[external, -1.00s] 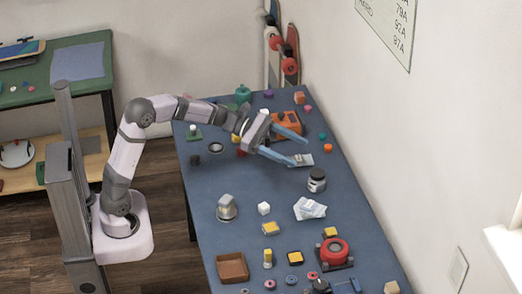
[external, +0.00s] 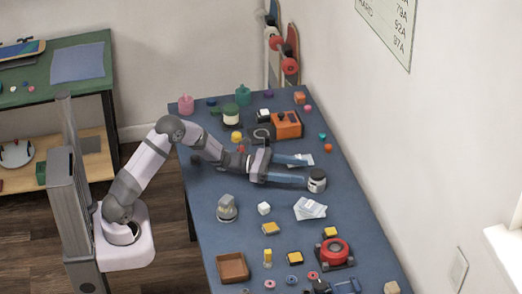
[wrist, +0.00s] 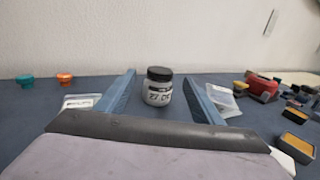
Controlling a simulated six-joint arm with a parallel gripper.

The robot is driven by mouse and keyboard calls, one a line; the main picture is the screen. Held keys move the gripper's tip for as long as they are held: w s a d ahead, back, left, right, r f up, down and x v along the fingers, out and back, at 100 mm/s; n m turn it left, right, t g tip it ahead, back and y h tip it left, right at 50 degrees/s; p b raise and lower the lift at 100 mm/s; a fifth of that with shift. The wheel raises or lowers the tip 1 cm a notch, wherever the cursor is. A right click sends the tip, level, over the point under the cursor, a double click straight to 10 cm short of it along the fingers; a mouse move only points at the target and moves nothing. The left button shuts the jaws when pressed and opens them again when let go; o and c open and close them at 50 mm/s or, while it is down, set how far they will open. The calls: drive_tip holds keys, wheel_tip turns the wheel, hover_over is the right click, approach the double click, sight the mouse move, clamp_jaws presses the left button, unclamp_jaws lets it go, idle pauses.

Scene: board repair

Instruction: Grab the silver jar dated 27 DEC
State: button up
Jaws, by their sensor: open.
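The silver jar (external: 317,183) with a black lid stands upright on the blue table, near its right edge. In the wrist view the jar (wrist: 158,92) shows dark lettering on its front that looks like "27 DE", with the rest turned out of sight. My gripper (external: 306,172) is open and low over the table, with its fingers pointing right toward the jar. In the wrist view the jar stands ahead, between the lines of the two blue fingers (wrist: 160,92), and no finger is seen gripping it.
A small labelled packet (wrist: 80,101) lies beside the left finger, and clear packets (wrist: 222,98) lie beyond the right one. A red round device (external: 334,250) and a brown tray (external: 232,267) are toward the front. An orange box (external: 286,125) stands behind my gripper.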

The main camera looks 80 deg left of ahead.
sight(318, 172)
drive_tip(key=shift+p+x, duration=0.3)
drive_tip(key=shift+x, duration=3.4)
drive_tip(key=shift+f, duration=0.1)
drive_tip(key=c, duration=1.2)
